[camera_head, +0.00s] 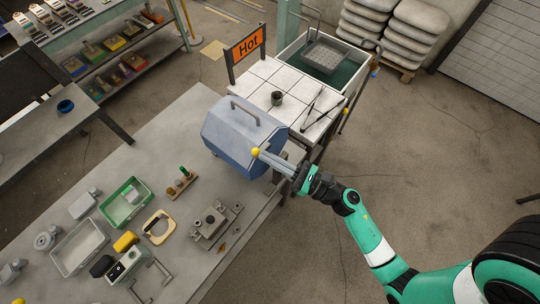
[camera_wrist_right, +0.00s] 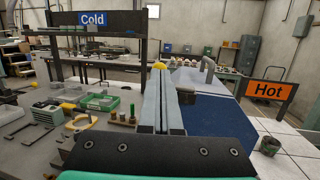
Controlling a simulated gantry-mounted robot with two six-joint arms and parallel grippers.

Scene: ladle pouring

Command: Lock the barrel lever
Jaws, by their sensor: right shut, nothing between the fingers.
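The blue barrel (camera_head: 228,132) with a grey handle on top stands at the right edge of the grey workbench. In the right wrist view its blue side (camera_wrist_right: 222,118) fills the area right of the fingers. A yellow knob (camera_head: 255,152), which looks like the end of the barrel lever, sits at the barrel's right side. The same knob shows in the wrist view (camera_wrist_right: 159,65), just beyond the fingertips. My right gripper (camera_head: 266,157) is shut and empty, its fingertips close to the knob. I cannot tell whether they touch it. Most of the lever is hidden. My left gripper is out of view.
A white-tiled table (camera_head: 262,78) with an orange Hot sign (camera_head: 249,44), a small dark cup (camera_head: 277,98) and tongs stands behind the barrel. A sink (camera_head: 345,75) is beyond. Trays and fixtures, including a green tray (camera_head: 126,201), occupy the bench at left.

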